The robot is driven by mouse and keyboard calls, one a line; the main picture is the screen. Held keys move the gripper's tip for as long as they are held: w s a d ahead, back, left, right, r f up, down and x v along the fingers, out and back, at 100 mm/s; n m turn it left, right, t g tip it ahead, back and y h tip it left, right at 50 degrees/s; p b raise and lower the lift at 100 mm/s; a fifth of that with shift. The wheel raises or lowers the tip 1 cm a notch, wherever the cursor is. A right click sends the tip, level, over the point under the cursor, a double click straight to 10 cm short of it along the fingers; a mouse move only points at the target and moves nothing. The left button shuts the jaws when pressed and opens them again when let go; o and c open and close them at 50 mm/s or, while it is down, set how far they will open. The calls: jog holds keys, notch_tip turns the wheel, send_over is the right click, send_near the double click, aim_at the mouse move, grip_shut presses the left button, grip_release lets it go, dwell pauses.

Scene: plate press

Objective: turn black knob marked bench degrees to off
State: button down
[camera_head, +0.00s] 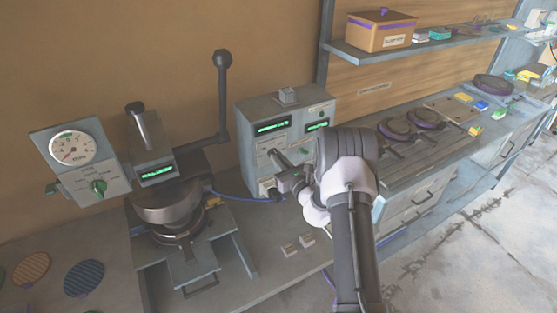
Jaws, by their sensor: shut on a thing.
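My arm comes up from the bottom and reaches left to the box's front face. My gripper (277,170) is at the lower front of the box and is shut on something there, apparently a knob. The gripper and wrist cover that part of the face, so the knob's pointer and markings cannot be read. The labels on the box are too small to read.
A press (167,202) with a tall black lever (223,95) stands left of the box. A gauge panel (88,158) with a green knob (98,187) is at far left. Round plates (430,118) lie on the right counter. A shelf (357,55) hangs above. Open floor is at lower right.

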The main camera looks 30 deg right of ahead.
jog(key=shift+f+n+b, duration=0.1)
jog(key=shift+n+b, duration=0.2)
jog(key=n+b, duration=0.5)
jog(key=b, duration=0.2)
jog(key=n+b, duration=0.6)
jog(key=b, duration=0.1)
jog(key=n+b, duration=0.6)
jog(key=b, duration=0.1)
jog(key=shift+a+f, duration=0.2)
jog(key=shift+f, duration=0.05)
jog(key=shift+r+n, duration=0.1)
jog(key=shift+n, duration=0.2)
jog(key=c, duration=1.5)
grip_release()
jog(key=shift+o, duration=0.2)
